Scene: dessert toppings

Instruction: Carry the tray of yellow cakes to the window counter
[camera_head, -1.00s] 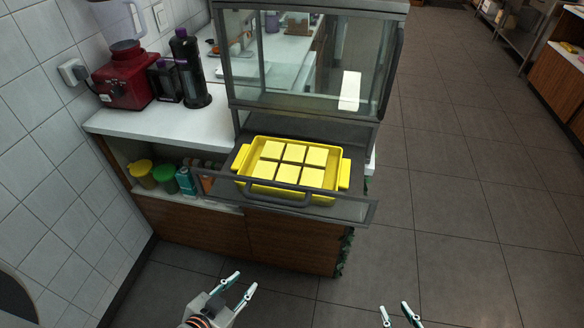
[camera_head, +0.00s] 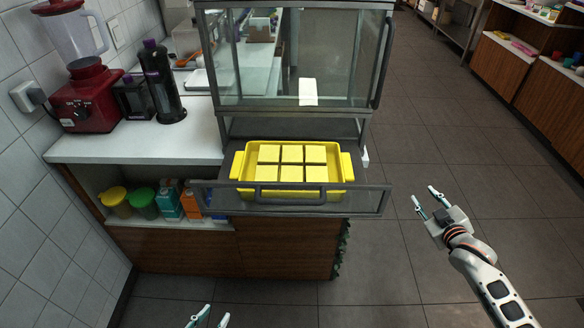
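The yellow tray (camera_head: 238,171) holds several square yellow cakes (camera_head: 267,173) in two rows. My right gripper (camera_head: 431,200) is open and empty over the floor, to the right of the case. Which surface is the window counter cannot be told.
Tubs and cartons stand on the shelf beneath. Wooden counters (camera_head: 510,75) stand far right. The tiled floor (camera_head: 440,150) between is open.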

